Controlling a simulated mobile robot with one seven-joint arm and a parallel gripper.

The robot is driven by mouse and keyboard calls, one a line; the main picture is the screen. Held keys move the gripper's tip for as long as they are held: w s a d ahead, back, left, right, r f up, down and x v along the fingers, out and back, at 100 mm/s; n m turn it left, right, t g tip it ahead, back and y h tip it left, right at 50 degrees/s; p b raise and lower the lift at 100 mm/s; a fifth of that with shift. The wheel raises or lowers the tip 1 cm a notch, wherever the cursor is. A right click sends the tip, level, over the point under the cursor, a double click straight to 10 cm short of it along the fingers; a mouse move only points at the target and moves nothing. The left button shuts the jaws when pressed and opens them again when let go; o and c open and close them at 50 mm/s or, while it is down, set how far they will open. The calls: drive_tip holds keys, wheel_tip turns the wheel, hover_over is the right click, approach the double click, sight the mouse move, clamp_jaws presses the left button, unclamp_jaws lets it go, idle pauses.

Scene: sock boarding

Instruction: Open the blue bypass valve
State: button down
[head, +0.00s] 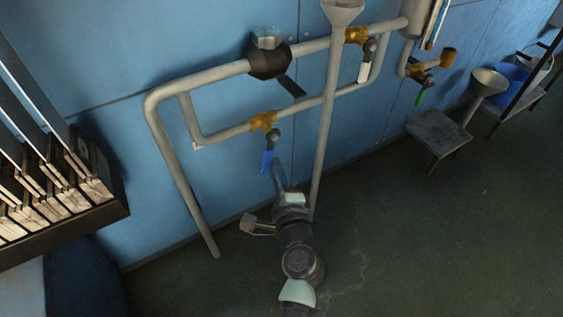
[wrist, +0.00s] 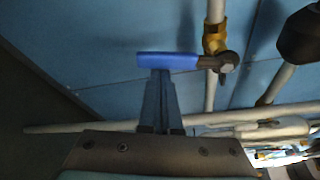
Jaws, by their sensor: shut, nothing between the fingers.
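The blue valve lever (head: 267,162) hangs down from a dark stem below its brass valve body (head: 264,121), across the line of the lower bypass pipe (head: 225,134). In the wrist view the blue lever (wrist: 168,62) points left from the brass body (wrist: 214,36), square to the pipe. My gripper (head: 277,164) is just below and beside the lever in the head view. In the wrist view its fingers (wrist: 160,76) are together, their tips at the near edge of the lever's blue grip. I cannot tell whether they touch it. Nothing is between the fingers.
A thin upright pipe (head: 328,120) with a funnel stands close right of my arm. A white-handled valve (head: 364,72) and a green-handled valve (head: 419,97) are further right. A dark round fitting (head: 268,60) sits above. A rack (head: 60,225) stands left, a stool (head: 436,128) right.

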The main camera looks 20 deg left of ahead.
drive_tip(key=p, duration=0.1)
drive_tip(key=s+a+r+m+p, duration=0.1)
drive_tip(key=p, duration=0.1)
drive_tip(key=shift+s+r+m+g, duration=0.1)
drive_tip(key=shift+r+m+g, duration=0.2)
drive_tip(key=shift+g, duration=0.1)
drive_tip(key=m+p, duration=0.1)
drive_tip(key=p, duration=0.1)
drive_tip(key=s+a+m+g+p, duration=0.1)
drive_tip(key=p, duration=0.4)
drive_tip(key=shift+s+a+r+m, duration=0.15)
drive_tip(key=shift+s+r+m, duration=0.1)
drive_tip(key=shift+r+m, duration=0.15)
drive_tip(key=r+m+g+p, duration=0.1)
drive_tip(key=m+p, duration=0.1)
drive_tip(key=p, duration=0.1)
drive_tip(key=s+a+r+m+g+y+p, duration=0.1)
drive_tip(key=p, duration=0.3)
drive_tip(key=s+a+r+m+g+p, duration=0.1)
drive_tip(key=r+m+p, duration=0.1)
drive_tip(key=p, duration=0.1)
drive_tip(key=shift+s+m+p, duration=0.25)
drive_tip(key=shift+m+p, duration=0.05)
drive_tip(key=shift+p, duration=0.1)
